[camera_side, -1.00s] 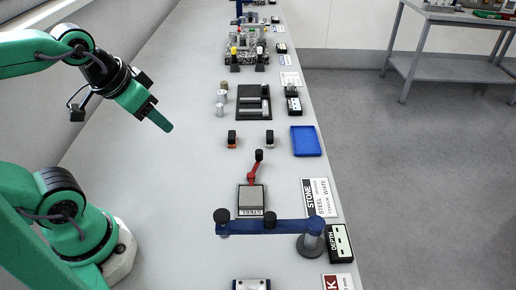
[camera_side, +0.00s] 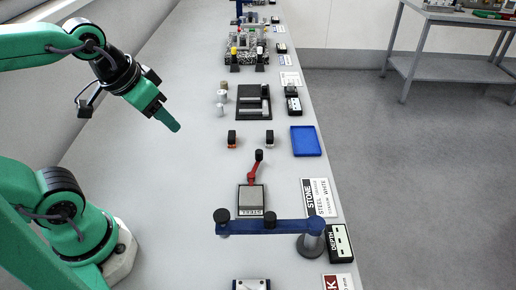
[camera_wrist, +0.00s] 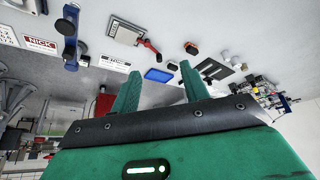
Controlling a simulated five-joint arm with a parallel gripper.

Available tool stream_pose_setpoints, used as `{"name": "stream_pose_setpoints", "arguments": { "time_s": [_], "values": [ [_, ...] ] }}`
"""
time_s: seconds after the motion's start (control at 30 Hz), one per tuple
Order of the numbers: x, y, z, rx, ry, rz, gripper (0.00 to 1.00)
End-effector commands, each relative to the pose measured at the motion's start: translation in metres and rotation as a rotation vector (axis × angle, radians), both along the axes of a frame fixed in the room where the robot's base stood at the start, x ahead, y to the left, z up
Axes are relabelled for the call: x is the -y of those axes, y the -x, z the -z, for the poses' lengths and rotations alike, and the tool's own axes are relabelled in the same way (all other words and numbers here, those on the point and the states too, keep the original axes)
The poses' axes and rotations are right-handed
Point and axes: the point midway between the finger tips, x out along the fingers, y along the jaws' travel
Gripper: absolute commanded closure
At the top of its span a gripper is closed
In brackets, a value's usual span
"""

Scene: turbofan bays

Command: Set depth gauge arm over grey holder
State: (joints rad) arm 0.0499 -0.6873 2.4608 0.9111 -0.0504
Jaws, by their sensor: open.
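The depth gauge arm, a blue bar with black knobs (camera_side: 246,227), extends left from a grey post (camera_side: 310,243) in the side view. It crosses just in front of the grey holder (camera_side: 250,197), a square grey block with a label on its near edge. In the wrist view the blue arm (camera_wrist: 70,38) stands apart from the grey holder (camera_wrist: 126,33). A red lever (camera_side: 254,172) with black knob sits behind the holder. My gripper (camera_wrist: 159,68) is open and empty, its two green fingers apart. In the side view it hangs above the bench, left of and behind the holder.
A blue tray (camera_side: 305,141) and two small black-topped parts (camera_side: 232,137) lie behind the holder. A black fixture (camera_side: 253,101) stands further back. Label cards and black DEPTH box (camera_side: 339,243) line the right edge. The bench left of the holder is clear.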

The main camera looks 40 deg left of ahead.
Motion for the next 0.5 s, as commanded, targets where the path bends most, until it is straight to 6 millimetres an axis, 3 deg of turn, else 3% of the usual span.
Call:
{"name": "stream_pose_setpoints", "arguments": {
  "time_s": [0.27, 0.5],
  "values": [
    [0.041, -0.028, 0.001, -0.110, 0.042, 0.020, 0.55],
    [0.090, -0.050, 0.011, -0.219, 0.058, 0.024, 0.55]
  ]
}}
